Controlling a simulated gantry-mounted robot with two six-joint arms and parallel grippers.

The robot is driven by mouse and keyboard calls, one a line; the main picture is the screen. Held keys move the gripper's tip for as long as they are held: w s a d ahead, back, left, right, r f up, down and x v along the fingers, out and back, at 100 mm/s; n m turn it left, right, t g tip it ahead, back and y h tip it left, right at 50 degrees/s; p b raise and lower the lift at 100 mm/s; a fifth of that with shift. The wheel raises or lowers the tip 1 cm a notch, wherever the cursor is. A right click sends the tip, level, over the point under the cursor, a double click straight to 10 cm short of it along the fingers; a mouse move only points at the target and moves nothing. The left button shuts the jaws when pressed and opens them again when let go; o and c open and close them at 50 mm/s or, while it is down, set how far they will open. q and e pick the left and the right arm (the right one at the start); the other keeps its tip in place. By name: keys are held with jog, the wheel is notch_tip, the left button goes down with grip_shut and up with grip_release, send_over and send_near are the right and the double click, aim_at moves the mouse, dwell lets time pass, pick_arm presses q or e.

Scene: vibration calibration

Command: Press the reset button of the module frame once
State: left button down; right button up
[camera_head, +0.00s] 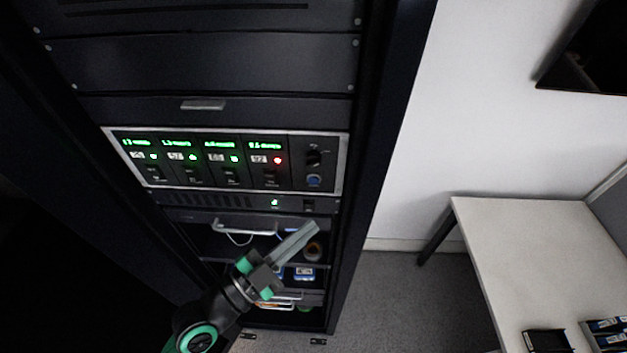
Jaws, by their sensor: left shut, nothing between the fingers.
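The module frame (343,165) is a silver-rimmed panel in the dark rack, with several modules bearing green displays. The rightmost of these modules has a red light (278,160); the others show green lights. At the frame's right end are a black knob (313,157) and, below it, a round blue button (314,181); its label is too small to read. My left gripper (312,229) is shut and empty, below the frame and in front of the open shelf, its fingers pointing up and right toward the blue button, apart from it. My right gripper is not in view.
Below the frame is a dark strip with a green light (274,203) and a switch. Lower shelves hold a handle (246,229), a roll (313,251) and small boxes. A white table (540,250) stands at right; grey floor lies between.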

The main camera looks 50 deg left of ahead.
pick_arm(q)
jog(key=w+a+b, duration=0.2)
jog(key=w+a, duration=0.3)
jog(key=shift+w+a, duration=0.35)
dwell(1.9)
jog(key=shift+w+a+b, duration=0.3)
jog(key=shift+b, duration=0.15)
jog(key=shift+w+a, duration=0.25)
dwell(0.6)
jog(key=shift+s+d, duration=0.55)
dwell(0.3)
jog(key=shift+s+d+p, duration=0.35)
jog(key=shift+s+d, duration=1.4)
jog(key=shift+s, duration=0.05)
